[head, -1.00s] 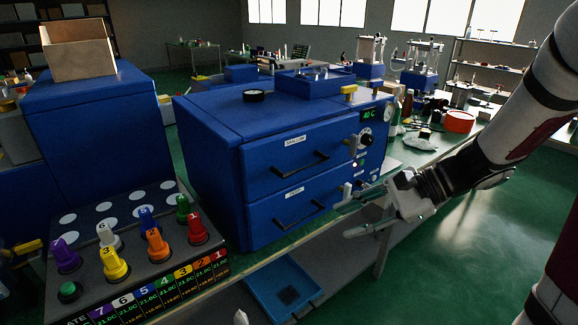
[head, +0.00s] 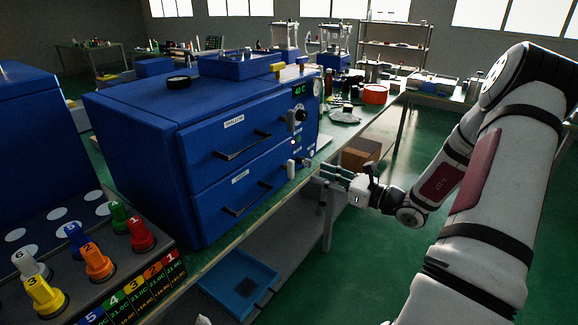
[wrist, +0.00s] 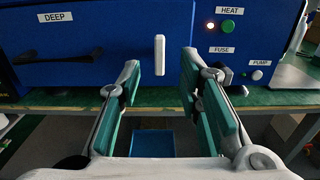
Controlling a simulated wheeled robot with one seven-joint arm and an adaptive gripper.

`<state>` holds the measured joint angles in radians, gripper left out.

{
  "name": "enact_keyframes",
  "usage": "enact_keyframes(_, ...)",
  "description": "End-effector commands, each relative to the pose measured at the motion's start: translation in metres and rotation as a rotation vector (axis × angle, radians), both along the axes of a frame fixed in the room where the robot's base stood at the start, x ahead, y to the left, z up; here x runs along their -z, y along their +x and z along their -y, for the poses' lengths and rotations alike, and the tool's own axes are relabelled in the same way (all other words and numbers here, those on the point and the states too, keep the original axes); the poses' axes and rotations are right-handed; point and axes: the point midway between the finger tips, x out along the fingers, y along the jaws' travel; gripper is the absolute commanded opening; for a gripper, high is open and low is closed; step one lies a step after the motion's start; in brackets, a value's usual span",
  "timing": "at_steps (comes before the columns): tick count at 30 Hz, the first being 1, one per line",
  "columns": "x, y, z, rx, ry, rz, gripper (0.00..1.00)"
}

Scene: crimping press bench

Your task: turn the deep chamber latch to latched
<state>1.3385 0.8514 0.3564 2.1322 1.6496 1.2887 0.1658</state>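The deep chamber latch (wrist: 159,55) is a short white handle, upright on the blue front, right of the DEEP label (wrist: 56,17). In the head view the latch (head: 291,168) stands at the right end of the lower drawer front (head: 240,195). My gripper (wrist: 160,72) is open and empty, its green-padded fingers spread either side of the latch's line in the wrist view. In the head view my gripper (head: 326,174) is just right of the latch, with a gap between them. No contact shows.
The SHALLOW drawer (head: 235,140) with its own latch (head: 291,119) is above. HEAT (wrist: 227,26), FUSE and PUMP (wrist: 257,75) controls sit right of the latch. A knob block (head: 95,285) stands at left, and a blue tray (head: 238,284) lies below the bench. Open floor lies right.

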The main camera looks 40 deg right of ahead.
Motion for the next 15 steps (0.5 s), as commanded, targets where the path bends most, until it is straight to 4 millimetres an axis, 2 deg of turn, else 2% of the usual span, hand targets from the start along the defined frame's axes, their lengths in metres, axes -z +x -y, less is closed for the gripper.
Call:
enact_keyframes(9, 0.0, 0.06, -0.023, -0.005, -0.002, 0.002, 0.33)
enact_keyframes(15, 0.0, 0.089, -0.033, -0.004, -0.002, 0.0, 0.33)
